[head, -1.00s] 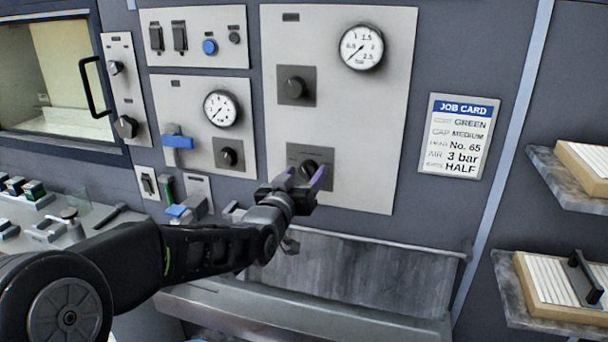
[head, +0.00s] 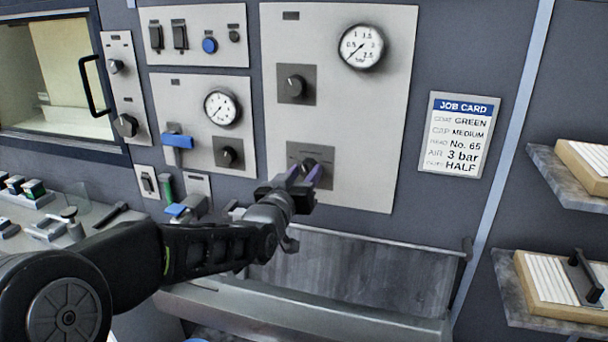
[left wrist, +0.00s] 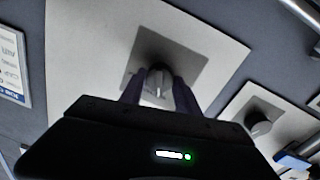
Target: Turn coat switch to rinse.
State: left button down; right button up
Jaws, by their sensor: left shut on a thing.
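The coat switch is a dark rotary knob (head: 309,163) on a grey square plate low on the tall light panel (head: 350,120). In the left wrist view the knob (left wrist: 158,77) shows a pale pointer line and sits between the two dark fingers. My left gripper (head: 304,173) reaches up to it from below left, with purple-tinted fingers on either side of the knob, shut on it. The fingers and hand hide part of the knob and plate, and the plate's lettering is too small to read. My right gripper is not in view.
Another knob (head: 293,85) and a pressure gauge (head: 361,47) sit higher on the same panel. A second gauge (head: 221,108), a blue-handled valve (head: 177,141) and a knob (head: 229,153) are to the left. A grey trough (head: 300,316) lies below. A job card (head: 459,135) hangs right.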

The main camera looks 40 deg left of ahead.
pick_arm(q)
jog(key=shift+f+m+b, duration=0.15)
jog(key=shift+m+b, duration=0.85)
jog(key=shift+b, duration=0.15)
jog(key=shift+m+b, duration=1.05)
jog(key=shift+m, duration=0.15)
jog(key=m+b, duration=0.1)
jog(key=m, duration=0.1)
jog(key=shift+m, duration=0.3)
jog(key=m+b, duration=0.2)
jog(key=m, duration=0.2)
jog(key=shift+g+b, duration=0.4)
jog(key=m+b, duration=0.2)
jog(key=m, duration=0.1)
jog(key=shift+m+y+b, duration=0.3)
jog(key=shift+y+b, duration=0.1)
jog(key=shift+d+m+b, duration=0.1)
jog(key=shift+m+b, duration=1.2)
jog(key=shift+b, duration=0.05)
jog(key=shift+r, duration=0.2)
